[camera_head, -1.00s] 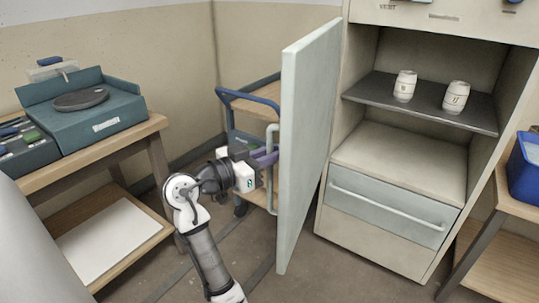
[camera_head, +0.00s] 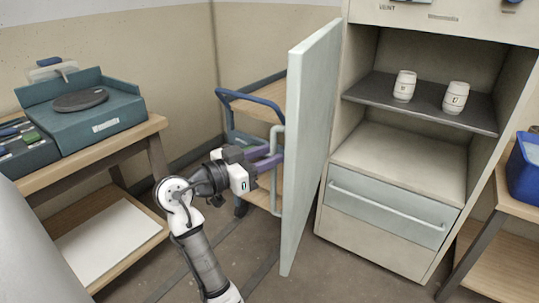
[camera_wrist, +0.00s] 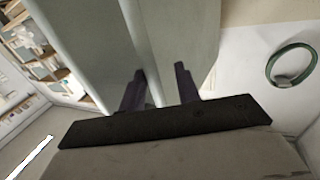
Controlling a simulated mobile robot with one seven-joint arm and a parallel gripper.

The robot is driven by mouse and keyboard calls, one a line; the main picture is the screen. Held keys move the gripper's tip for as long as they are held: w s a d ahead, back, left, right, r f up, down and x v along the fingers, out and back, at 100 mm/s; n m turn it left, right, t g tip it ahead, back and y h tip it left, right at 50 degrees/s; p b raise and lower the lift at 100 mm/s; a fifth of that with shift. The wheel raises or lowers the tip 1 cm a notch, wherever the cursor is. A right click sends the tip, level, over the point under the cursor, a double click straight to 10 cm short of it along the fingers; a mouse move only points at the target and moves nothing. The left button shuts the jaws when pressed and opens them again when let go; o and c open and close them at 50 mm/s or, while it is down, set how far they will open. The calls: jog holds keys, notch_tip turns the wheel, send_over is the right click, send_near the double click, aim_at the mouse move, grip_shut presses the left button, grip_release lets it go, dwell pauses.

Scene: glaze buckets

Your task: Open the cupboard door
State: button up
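The cupboard door (camera_head: 310,150) is pale grey-green and stands swung wide open, seen nearly edge-on at the left of the cupboard (camera_head: 385,245). Its upright bar handle (camera_head: 277,190) is on the door's left-facing side. My gripper (camera_head: 268,158) is at the upper part of the handle, its purple fingers apart and pointing right toward the door. In the wrist view the dark fingers of my gripper (camera_wrist: 160,85) show a gap with a pale strip between them. I cannot tell whether they touch the handle.
Two white cups (camera_head: 405,86) (camera_head: 456,97) stand on the cupboard's dark shelf (camera_head: 425,105). A blue-handled trolley (camera_head: 262,93) stands behind my gripper. A workbench (camera_head: 90,155) is at the left, a blue bin (camera_head: 524,170) at the right.

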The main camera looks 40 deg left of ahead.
jog(key=v, duration=1.2)
jog(key=shift+s+a+b, duration=0.15)
jog(key=shift+s+b, duration=0.15)
jog(key=shift+b, duration=0.15)
